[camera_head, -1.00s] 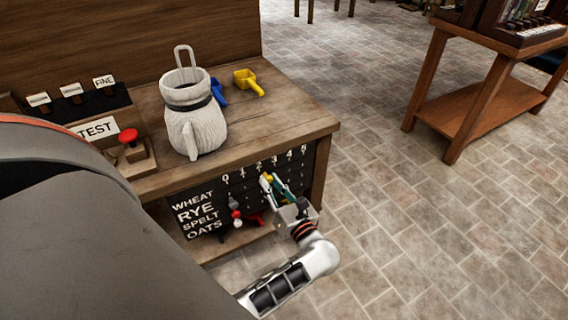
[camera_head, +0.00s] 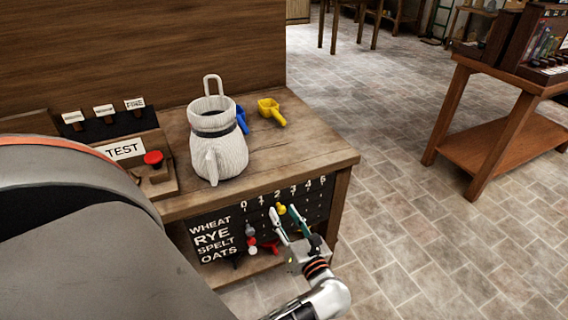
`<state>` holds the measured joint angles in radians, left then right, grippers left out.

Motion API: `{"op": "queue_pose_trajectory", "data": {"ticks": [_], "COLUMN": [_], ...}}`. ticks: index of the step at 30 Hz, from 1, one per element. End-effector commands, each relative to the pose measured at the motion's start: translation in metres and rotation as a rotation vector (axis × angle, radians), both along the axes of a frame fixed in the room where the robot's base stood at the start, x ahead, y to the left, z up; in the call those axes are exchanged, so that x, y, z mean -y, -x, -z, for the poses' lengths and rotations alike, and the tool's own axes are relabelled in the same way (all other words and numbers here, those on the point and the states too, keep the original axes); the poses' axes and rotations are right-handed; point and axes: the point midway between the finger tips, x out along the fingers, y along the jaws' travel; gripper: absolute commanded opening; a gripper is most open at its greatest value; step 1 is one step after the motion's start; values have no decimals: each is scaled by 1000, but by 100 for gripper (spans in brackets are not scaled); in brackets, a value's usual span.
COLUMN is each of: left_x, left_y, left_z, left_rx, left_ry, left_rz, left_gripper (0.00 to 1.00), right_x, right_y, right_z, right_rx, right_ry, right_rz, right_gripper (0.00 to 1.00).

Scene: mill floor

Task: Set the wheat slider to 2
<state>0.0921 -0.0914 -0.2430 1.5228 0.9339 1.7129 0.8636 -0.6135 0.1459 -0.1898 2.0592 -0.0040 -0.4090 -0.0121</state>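The slider board (camera_head: 222,259) is a black panel on the front of the wooden table, with rows WHEAT, RYE, SPELT and OATS and numbers 0 to 5 along the top. The yellow knob (camera_head: 281,209) in the top, WHEAT row sits about under the 2. My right gripper is not in view.
A grey knob (camera_head: 250,230), a white-and-red knob (camera_head: 251,244) and a red knob (camera_head: 271,247) are on lower rows.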

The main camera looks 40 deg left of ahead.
Motion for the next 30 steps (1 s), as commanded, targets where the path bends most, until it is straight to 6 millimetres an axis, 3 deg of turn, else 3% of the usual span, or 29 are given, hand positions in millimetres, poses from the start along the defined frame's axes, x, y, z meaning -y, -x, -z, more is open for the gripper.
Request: {"op": "queue_pose_trajectory", "data": {"ticks": [9, 13, 30], "left_x": [47, 58, 63], "left_y": [19, 24, 26], "left_z": [1, 0, 0], "left_rx": [-2, -1, 0], "left_ry": [3, 2, 0], "left_rz": [1, -1, 0], "left_gripper": [35, 35, 35], "right_x": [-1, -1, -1], "right_y": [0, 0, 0], "right_z": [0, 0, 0], "right_rx": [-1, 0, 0], "right_ry": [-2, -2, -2], "right_rz": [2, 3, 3], "right_gripper": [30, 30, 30]}}
